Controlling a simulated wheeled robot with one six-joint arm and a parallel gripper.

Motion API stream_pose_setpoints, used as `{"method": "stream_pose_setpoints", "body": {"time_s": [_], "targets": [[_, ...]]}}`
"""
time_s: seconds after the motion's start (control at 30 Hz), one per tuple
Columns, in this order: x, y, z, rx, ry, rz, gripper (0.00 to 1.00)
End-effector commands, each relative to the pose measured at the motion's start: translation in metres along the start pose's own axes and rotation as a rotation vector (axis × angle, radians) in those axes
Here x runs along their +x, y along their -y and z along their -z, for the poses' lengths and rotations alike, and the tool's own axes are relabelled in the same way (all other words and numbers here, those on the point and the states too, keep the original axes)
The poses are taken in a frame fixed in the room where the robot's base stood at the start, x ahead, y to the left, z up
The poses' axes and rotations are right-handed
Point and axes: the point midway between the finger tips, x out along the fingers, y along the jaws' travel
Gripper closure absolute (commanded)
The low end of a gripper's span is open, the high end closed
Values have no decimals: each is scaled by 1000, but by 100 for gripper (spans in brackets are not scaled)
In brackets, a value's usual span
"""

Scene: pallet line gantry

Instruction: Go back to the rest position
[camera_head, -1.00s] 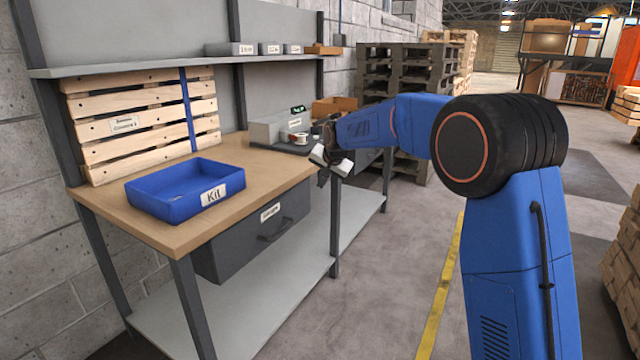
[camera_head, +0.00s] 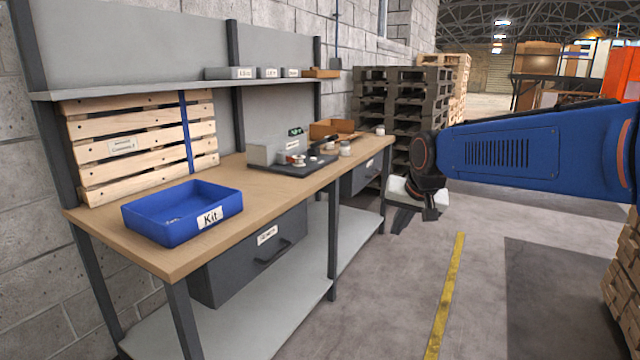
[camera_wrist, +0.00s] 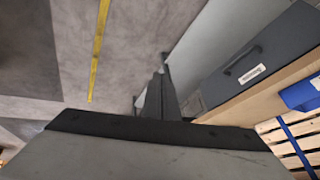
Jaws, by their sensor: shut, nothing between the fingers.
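My gripper (camera_head: 412,214) hangs at the end of my blue arm, to the right of the workbench (camera_head: 185,256) and clear of it, over the aisle. Its jaws are shut with nothing held. In the wrist view the dark closed fingers (camera_wrist: 158,98) point out over the floor, with the bench edge and a grey drawer to their right. No object is at the fingertips.
On the bench are a blue Kit bin (camera_head: 184,214), a slatted wooden panel (camera_head: 125,147), a grey device (camera_head: 270,151) and a small wooden box (camera_head: 331,128). A drawer (camera_head: 262,262) hangs below. Dark pallets (camera_head: 400,80) stand behind. The floor by the yellow line (camera_head: 445,295) is open.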

Motion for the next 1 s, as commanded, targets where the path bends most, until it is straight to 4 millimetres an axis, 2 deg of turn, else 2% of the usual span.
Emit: {"method": "stream_pose_setpoints", "body": {"time_s": [0.03,0.2,0.5,0.8,0.9,1.0], "targets": [[-10,-11,-14,-9,0,-6,100],[-35,-46,-64,-52,15,-30,100],[-65,-101,-158,-126,43,-68,100],[-75,-146,-254,-196,75,-100,100],[-74,-155,-277,-213,86,-107,100],[-74,-161,-292,-224,92,-111,100]]}}
